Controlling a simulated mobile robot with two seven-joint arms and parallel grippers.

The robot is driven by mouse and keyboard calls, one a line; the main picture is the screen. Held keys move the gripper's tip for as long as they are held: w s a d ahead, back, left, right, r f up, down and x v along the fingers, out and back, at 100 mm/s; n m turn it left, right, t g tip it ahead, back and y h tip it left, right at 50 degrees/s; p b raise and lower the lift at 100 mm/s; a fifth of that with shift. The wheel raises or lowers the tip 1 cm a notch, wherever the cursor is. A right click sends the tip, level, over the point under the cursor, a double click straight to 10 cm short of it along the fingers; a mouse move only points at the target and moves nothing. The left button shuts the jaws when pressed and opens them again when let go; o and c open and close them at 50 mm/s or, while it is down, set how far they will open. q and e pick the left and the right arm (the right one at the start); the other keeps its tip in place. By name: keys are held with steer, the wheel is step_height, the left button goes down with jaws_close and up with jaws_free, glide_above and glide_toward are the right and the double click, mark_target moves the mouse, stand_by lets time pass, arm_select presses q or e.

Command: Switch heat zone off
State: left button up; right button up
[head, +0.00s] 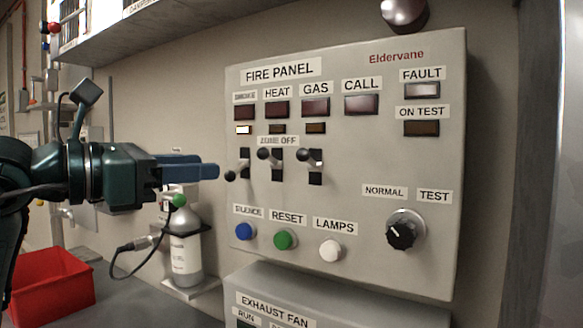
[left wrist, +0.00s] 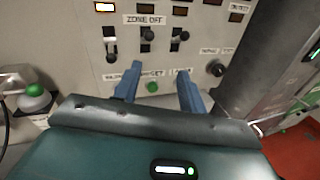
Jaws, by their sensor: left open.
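The grey fire panel (head: 350,160) has three dark-knobbed switches around the "ZONE OFF" label. The heat switch (head: 263,153) is the middle one, its knob up; it also shows in the left wrist view (left wrist: 148,36). The left switch (head: 231,176), under the first lamp column, has its knob down. The gas switch (head: 303,154) has its knob up. The small heat indicator (head: 277,129) is dark. My left gripper (head: 215,171) is open and empty, left of the switches in the head view. In the left wrist view its blue fingers (left wrist: 160,90) are spread below the switch row.
The small indicator (head: 244,129) of the left column is lit, and the fault lamp (head: 422,90) looks pale. Blue, green and white buttons (head: 285,239) and a rotary knob (head: 405,230) sit lower. A gas bottle (head: 185,245) and red bin (head: 52,285) stand left.

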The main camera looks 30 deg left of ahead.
arm_select(q)
steer(key=a+r+y, duration=0.1)
steer(key=p, duration=0.3)
glide_toward(258, 153)
steer(key=shift+t, duration=0.4)
steer(key=p+x, duration=0.3)
steer(key=x, duration=0.5)
steer(key=shift+w+d+f, duration=0.1)
steer(key=shift+f, duration=0.05)
steer(key=shift+w+d, duration=0.1)
steer(key=shift+w, duration=0.25)
steer(key=shift+w+d+f, duration=0.1)
steer(key=shift+w+f, duration=0.05)
steer(key=shift+w, duration=0.1)
arm_select(e)
steer(key=r, duration=0.1)
steer(key=d+r, duration=0.1)
steer(key=shift+s+d+r+g+h, duration=0.2)
steer(key=shift+r+g+h, duration=0.1)
steer(key=shift+r+h, duration=0.1)
arm_select(q)
steer(key=shift+c, duration=0.4)
